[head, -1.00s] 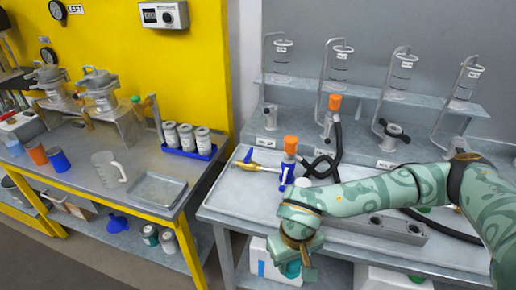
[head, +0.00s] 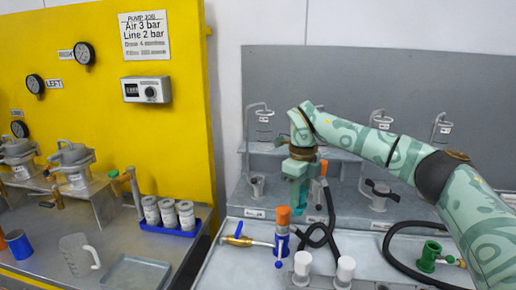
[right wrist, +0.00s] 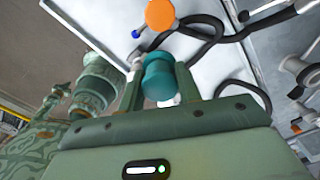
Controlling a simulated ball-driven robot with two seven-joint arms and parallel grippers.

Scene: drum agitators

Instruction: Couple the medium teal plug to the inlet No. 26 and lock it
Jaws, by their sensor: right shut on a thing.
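My right gripper (head: 298,200) is raised above the right bench, in front of the back rack. It is shut on a teal plug (right wrist: 158,78), which shows between the two fingers in the right wrist view. In the head view the plug is hard to separate from the similarly coloured gripper. Behind stand inlets: a bare grey one (head: 257,187) at left and one with a black handle (head: 379,196) at right. A further one is partly hidden behind my gripper. Their number labels are too small to read, so I cannot tell which is No. 26. My left gripper is out of view.
White-topped pieces (head: 302,264) stand in front. A green coupling (head: 430,254) lies at right. The left table (head: 30,232) holds cans and a jug.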

